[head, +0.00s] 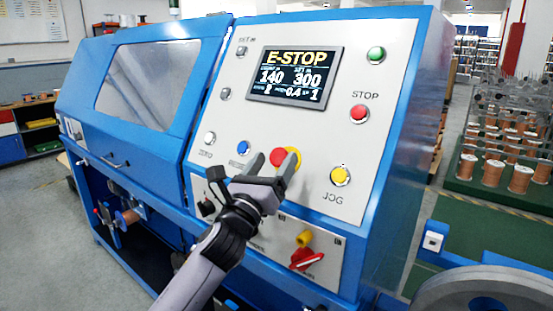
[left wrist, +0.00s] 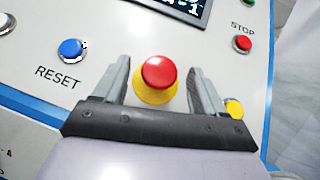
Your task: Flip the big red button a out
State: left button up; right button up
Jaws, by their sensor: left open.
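The big red button (head: 278,157) sits on a yellow collar on the light grey panel of a blue machine. The display (head: 295,77) above it reads E-STOP. My left gripper (head: 269,160) is open in front of the button, and its fingers cover part of it in the head view. In the left wrist view the red button (left wrist: 158,72) lies between the two open fingers (left wrist: 160,85), with a gap on each side. I cannot tell whether the fingertips reach its depth. My right gripper is in neither view.
Near the big button are a blue RESET button (head: 243,147), a yellow JOG button (head: 340,175) and a smaller red STOP button (head: 359,113). A red rotary switch (head: 306,258) is below. Copper spools (head: 492,172) stand at the right. A grey wheel (head: 487,293) is at the lower right.

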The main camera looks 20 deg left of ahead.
pick_arm(q)
jog(key=shift+b+v, duration=0.3)
jog(key=shift+v, duration=2.05)
jog(key=s+f+n+g+y, duration=0.1)
jog(key=s+f+n+g, duration=0.25)
jog(key=f+n, duration=0.65)
jog(key=s+f+n+g, duration=0.3)
jog(key=s+f+n, duration=0.25)
jog(key=f, duration=0.85)
jog(key=s+a+f+n+g, duration=0.1)
jog(key=s+f+n+g, duration=0.4)
jog(key=s+f+n, duration=1.1)
jog(key=s+n, duration=0.1)
jog(key=s, duration=0.1)
jog(key=shift+s+f, duration=0.25)
